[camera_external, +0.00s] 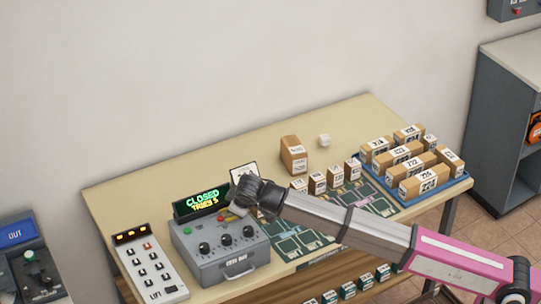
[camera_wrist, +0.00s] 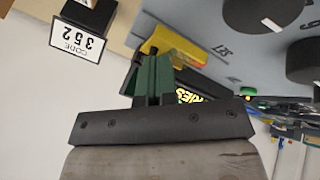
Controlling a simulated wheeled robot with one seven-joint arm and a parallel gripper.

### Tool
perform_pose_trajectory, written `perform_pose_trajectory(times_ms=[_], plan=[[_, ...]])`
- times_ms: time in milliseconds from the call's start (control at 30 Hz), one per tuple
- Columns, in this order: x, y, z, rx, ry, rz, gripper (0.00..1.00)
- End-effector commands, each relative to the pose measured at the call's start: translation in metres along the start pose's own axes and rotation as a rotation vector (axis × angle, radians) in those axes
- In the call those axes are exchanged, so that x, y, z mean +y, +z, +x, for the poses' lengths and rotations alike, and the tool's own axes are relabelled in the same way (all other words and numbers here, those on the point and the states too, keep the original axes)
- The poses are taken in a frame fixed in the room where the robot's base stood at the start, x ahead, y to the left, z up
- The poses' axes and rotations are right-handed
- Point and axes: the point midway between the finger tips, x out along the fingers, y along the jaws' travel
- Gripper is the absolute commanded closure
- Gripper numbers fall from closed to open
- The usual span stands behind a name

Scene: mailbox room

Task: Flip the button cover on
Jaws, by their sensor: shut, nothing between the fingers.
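A grey control box (camera_external: 222,255) stands on the table, with black knobs, a green button, a red button and a small handle on its front. A green-lit display (camera_external: 202,201) behind it reads "CLOSED" and "TRIES 5". A yellow piece (camera_wrist: 172,40), apparently the button cover, sits on the grey panel beside a label in the wrist view. Whether it is raised or lowered is unclear. My gripper (camera_external: 236,208) hangs over the box's back right part and hides some of it. Its green fingers (camera_wrist: 152,80) are shut and empty, close to the yellow piece; contact cannot be told.
A white keypad panel (camera_external: 151,267) stands left of the box. A white code card (camera_external: 244,172), reading "CODE 352" in the wrist view (camera_wrist: 77,39), stands behind my gripper. Boxes in a blue tray (camera_external: 463,184) fill the right side. The table's back left (camera_external: 135,190) is clear.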

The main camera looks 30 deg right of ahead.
Motion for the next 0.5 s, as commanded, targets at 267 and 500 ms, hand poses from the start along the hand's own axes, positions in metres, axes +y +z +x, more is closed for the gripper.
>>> perform_pose_trajectory(times_ms=[267, 500], plan=[[0.0129, 0.0116, 0.0012, -0.003, -0.001, 0.001, 1.0], [0.0105, 0.011, -0.0006, -0.002, -0.001, 0.0, 1.0]])
